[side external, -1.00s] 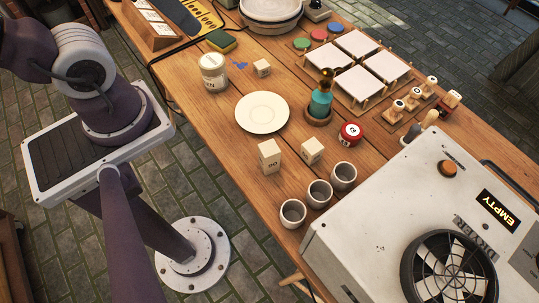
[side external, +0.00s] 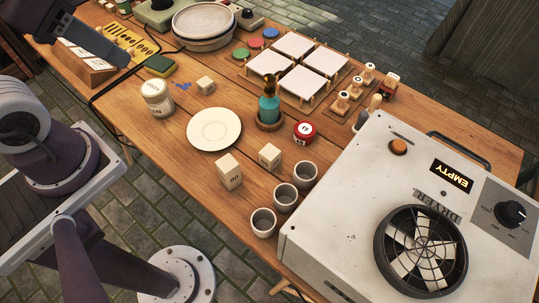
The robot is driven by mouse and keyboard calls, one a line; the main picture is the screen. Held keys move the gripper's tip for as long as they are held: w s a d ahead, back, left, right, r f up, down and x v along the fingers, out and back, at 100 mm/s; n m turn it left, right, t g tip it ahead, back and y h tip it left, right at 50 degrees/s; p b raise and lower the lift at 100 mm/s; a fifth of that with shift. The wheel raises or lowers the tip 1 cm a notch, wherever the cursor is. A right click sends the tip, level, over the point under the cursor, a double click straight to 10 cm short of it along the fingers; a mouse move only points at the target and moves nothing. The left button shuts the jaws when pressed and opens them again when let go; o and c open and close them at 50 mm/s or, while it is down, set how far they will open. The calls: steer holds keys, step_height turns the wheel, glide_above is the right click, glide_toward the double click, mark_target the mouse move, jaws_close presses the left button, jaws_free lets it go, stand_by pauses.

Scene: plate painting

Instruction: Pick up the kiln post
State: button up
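Several cream blocks on the wooden table could be the kiln post; their lettering is too small to read surely. The tallest block (side external: 229,172) stands upright in front of the white plate, with dark marks on its front. A shorter block (side external: 270,156) stands just right of it, apart from it. A small cube (side external: 205,86) stands behind the plate, near a blue smear. Nothing holds any of these blocks. My arm shows at the left, and a dark part of it enters at the top left. No gripper fingertips can be made out.
The plate (side external: 214,129) lies behind the tall block. Three grey cups (side external: 285,197) stand to the front right, near the table edge.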

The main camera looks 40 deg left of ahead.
steer(key=o, duration=0.6)
steer(key=shift+c, duration=0.2)
steer(key=w+a+f+m+g+y, duration=0.2)
steer(key=w+a+f+m, duration=0.1)
steer(key=w+f+m, duration=0.3)
steer(key=m+g+h, duration=0.5)
steer(key=m+h, duration=0.1)
steer(key=m, duration=0.8)
glide_toward(236, 186)
steer(key=shift+t+h, duration=0.3)
steer(key=shift+s+a+x, duration=0.1)
steer(key=shift+x, duration=1.1)
steer(key=shift+s+a+x, duration=0.15)
steer(key=shift+x, duration=1.1)
